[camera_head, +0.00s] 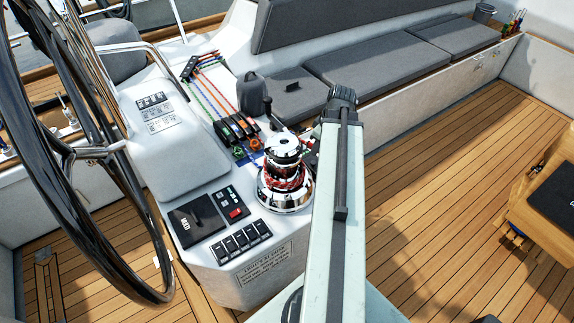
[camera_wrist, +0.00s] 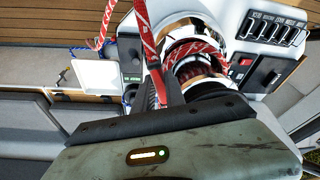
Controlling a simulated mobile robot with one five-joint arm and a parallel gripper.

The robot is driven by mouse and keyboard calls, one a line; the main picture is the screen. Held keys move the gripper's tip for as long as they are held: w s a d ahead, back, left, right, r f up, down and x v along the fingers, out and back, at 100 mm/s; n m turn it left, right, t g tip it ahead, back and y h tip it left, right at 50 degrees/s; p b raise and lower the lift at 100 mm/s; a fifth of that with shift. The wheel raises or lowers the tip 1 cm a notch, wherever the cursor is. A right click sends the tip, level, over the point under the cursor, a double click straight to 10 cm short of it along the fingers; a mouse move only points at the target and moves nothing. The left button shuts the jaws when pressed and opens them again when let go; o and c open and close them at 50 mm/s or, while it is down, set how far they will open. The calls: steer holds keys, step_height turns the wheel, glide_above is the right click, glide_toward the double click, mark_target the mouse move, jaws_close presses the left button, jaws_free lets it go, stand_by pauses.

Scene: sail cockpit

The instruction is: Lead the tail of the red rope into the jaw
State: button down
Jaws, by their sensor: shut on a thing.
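The chrome winch (camera_head: 285,203) stands on the white console, with several turns of the red rope (camera_head: 283,181) around its drum. The drum with the rope turns also shows in the wrist view (camera_wrist: 195,65). My gripper (camera_wrist: 160,90) is beside the drum, shut on the red rope. The rope's tail (camera_wrist: 146,40) runs from the gripper to the top edge of that view, and another red length (camera_wrist: 106,22) hangs to its left. In the head view my arm hides the gripper. The jaw at the winch top is not clear, partly hidden by my gripper.
A steering wheel (camera_head: 62,150) stands at the left. Rope clutches (camera_head: 232,128) with coloured lines are behind the winch, and a switch panel (camera_head: 240,242) is in front. Grey seats (camera_head: 375,60) run along the back. The wooden floor at the right is clear up to a table (camera_head: 540,190).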

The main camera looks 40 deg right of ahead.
steer(key=c, duration=0.8)
jaws_free()
steer(key=shift+c, duration=0.2)
step_height(320, 180, up, 9)
steer(key=p, duration=0.9)
steer(key=shift+r, duration=0.1)
